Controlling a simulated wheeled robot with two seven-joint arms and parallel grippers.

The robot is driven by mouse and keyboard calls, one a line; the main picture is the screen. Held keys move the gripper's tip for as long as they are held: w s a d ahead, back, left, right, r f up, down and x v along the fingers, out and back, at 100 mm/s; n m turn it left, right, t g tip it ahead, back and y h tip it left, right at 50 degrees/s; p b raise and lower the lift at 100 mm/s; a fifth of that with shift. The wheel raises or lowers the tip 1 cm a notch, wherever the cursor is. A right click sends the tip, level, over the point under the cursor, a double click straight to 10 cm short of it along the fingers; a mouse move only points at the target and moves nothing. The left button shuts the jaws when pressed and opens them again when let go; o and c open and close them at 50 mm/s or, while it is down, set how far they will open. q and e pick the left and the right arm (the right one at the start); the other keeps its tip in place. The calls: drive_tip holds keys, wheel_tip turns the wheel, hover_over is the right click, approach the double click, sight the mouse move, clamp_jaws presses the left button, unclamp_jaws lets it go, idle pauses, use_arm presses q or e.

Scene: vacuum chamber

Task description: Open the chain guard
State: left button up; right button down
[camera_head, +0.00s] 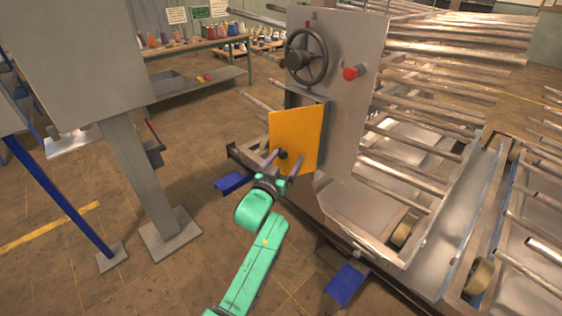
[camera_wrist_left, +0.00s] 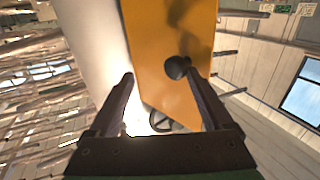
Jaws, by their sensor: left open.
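The chain guard is an orange-yellow panel (camera_head: 306,128) on the side of the grey machine, below the handwheel. A dark round knob (camera_head: 282,154) sits near its lower left. My left gripper (camera_head: 285,160) is in front of the panel with its two fingers apart, one on each side of the knob in the picture. In the left wrist view the panel (camera_wrist_left: 165,50) fills the upper middle. The knob (camera_wrist_left: 177,67) lies between the open fingers (camera_wrist_left: 165,78), closer to the right one. I cannot tell whether a finger touches it. My right gripper is not in view.
The grey machine plate (camera_head: 352,110) carries a dark handwheel (camera_head: 306,57) and a red button (camera_head: 354,72). Metal roller racks (camera_head: 430,190) fill the right. A grey post (camera_head: 140,175) and blue bar (camera_head: 60,195) stand left. Floor between post and machine is mostly clear.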

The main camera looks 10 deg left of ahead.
use_arm(q)
drive_tip(key=shift+s+d, duration=0.1)
drive_tip(key=shift+d, duration=0.1)
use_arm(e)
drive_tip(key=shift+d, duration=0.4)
use_arm(q)
drive_tip(key=shift+f, duration=0.15)
drive_tip(key=shift+s, duration=0.15)
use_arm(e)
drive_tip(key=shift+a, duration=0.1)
use_arm(q)
drive_tip(key=s+a+b, duration=0.3)
drive_tip(key=s, duration=1.1)
drive_tip(key=shift+b, duration=0.3)
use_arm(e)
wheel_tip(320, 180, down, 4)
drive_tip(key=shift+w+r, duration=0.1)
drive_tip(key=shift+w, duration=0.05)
use_arm(q)
drive_tip(key=shift+a, duration=0.1)
drive_tip(key=shift+c, duration=0.3)
